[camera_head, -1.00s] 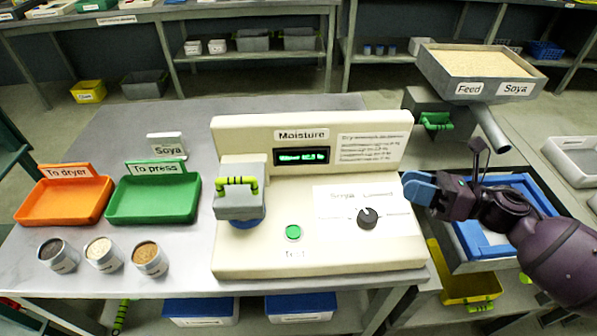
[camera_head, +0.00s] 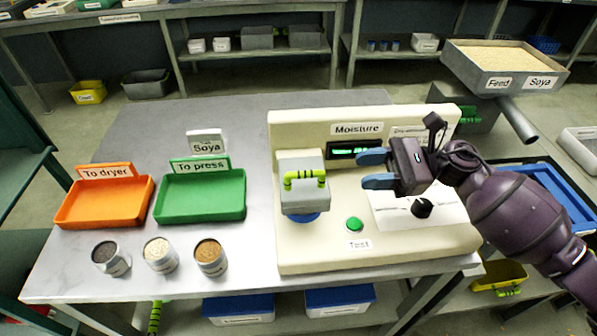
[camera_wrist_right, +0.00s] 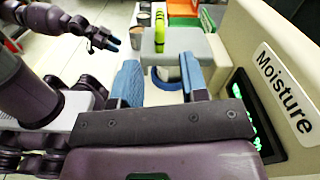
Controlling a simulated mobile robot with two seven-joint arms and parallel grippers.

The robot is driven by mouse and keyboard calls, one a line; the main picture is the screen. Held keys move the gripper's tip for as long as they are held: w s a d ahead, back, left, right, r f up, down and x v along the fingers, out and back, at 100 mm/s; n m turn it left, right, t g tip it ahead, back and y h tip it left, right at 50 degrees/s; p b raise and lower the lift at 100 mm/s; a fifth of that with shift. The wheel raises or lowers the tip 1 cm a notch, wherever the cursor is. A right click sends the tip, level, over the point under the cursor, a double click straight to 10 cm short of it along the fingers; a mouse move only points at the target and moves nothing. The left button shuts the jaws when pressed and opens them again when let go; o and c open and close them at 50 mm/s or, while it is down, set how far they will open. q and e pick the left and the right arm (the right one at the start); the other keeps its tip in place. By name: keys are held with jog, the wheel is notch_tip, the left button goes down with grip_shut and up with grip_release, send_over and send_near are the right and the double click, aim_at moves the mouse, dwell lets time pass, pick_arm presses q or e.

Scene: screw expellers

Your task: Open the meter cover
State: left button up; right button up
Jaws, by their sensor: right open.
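The meter cover (camera_head: 301,200) is a grey block with a green-and-black striped handle (camera_head: 305,176). It sits down over a round blue part (camera_head: 303,217) on the left of the cream moisture meter (camera_head: 290,251). My right gripper (camera_head: 374,169) is open and empty, apart from the cover and to its right, in front of the display. In the right wrist view the cover (camera_wrist_right: 180,42) and its handle (camera_wrist_right: 160,32) lie beyond the open blue fingers. My left gripper (camera_wrist_right: 104,40) shows only in the right wrist view, small, away from the meter.
A green Test button (camera_head: 355,224) and a black knob (camera_head: 422,208) are on the meter. The green tray (camera_head: 200,212), orange tray (camera_head: 104,217) and sample cups, including a brown-filled one (camera_head: 211,262), stand to the left.

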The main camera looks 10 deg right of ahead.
aim_at(312, 171)
jog(key=a+p, duration=0.1)
jog(key=a, duration=0.9)
jog(key=shift+a, duration=0.3)
grip_shut()
